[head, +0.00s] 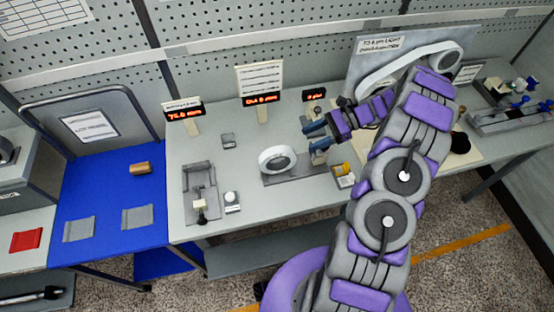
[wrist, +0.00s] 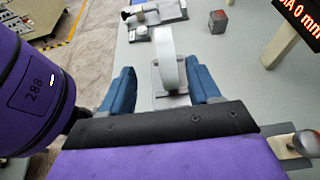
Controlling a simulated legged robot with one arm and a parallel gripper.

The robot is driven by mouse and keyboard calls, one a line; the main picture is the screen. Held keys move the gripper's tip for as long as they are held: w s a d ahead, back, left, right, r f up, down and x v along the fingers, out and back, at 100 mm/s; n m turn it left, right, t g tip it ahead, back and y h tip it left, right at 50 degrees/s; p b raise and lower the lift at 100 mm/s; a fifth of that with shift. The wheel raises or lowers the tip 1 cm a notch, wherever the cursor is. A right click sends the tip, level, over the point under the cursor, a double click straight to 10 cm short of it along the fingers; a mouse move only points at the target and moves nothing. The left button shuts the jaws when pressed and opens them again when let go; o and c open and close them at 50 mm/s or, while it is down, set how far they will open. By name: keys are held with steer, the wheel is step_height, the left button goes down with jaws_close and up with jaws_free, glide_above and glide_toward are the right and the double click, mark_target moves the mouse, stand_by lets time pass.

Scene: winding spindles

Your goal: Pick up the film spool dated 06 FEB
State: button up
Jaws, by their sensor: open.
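A white ring-shaped spool (head: 264,161) stands on edge on a grey plate (head: 300,168) in the middle of the bench. No date is readable on it, so I cannot tell whether it is the 06 FEB one. My gripper (head: 309,139) is open just to the right of the spool, its two blue fingers pointing left toward it. In the wrist view the spool (wrist: 167,62) shows edge-on ahead, between the lines of the two open fingers (wrist: 160,72). Nothing is held. I cannot tell whether a finger touches the spool.
Displays (head: 262,98) stand behind the spool. A grey fixture (head: 200,190) is to its left, a yellow-topped block (head: 342,170) to its right. A blue table (head: 105,205) with a brown roll (head: 140,168) is at left. A large white loop (head: 385,78) stands behind my arm.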

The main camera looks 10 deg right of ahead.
mark_target(281, 149)
steer(key=b+x, duration=0.1)
steer(key=x, duration=0.7)
steer(key=shift+a+f, duration=0.2)
steer(key=shift+a, duration=0.15)
steer(key=shift+w+r+b+x, duration=0.1)
steer(key=shift+w+b+x, duration=0.05)
steer(key=shift+x, duration=0.8)
steer(key=shift+w+r+b+x, duration=0.1)
steer(key=shift+b+x, duration=0.1)
steer(key=shift+x, duration=0.75)
steer(key=shift+w+b+x, duration=0.15)
steer(key=shift+x, duration=0.8)
steer(key=shift+c, duration=0.2)
jaws_close()
